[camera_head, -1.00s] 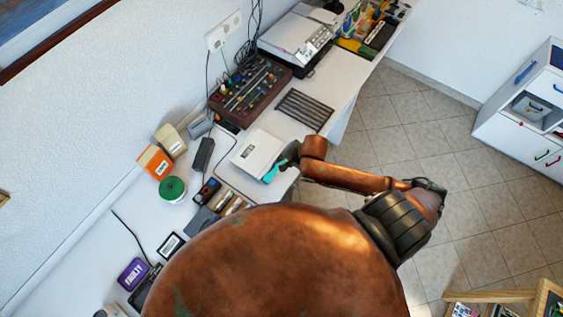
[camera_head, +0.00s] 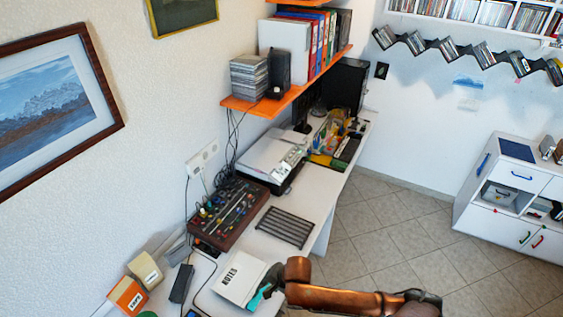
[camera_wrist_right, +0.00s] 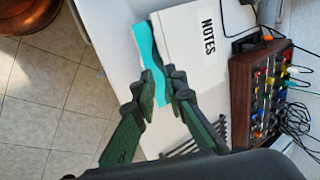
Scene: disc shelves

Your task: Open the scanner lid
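The scanner (camera_head: 272,158), a white flat box with a panel of controls on its right side, stands on the desk below the orange shelf. Its lid looks shut. My right gripper (camera_head: 270,280) is well in front of the scanner, at the notebook's right edge. In the right wrist view, the dark green fingers of my right gripper (camera_wrist_right: 162,90) are close together, with a teal strip (camera_wrist_right: 150,60) between or just beyond the tips. I cannot tell whether they grip it. The scanner does not show in the wrist view. My left gripper is not in view.
A white NOTES notebook (camera_head: 238,278) lies by my right gripper. A black slatted rack (camera_head: 285,228) and a mixer-like box with knobs (camera_head: 228,213) lie between it and the scanner. The orange shelf (camera_head: 262,103) overhangs the desk behind the scanner. Open floor (camera_head: 375,235) lies right.

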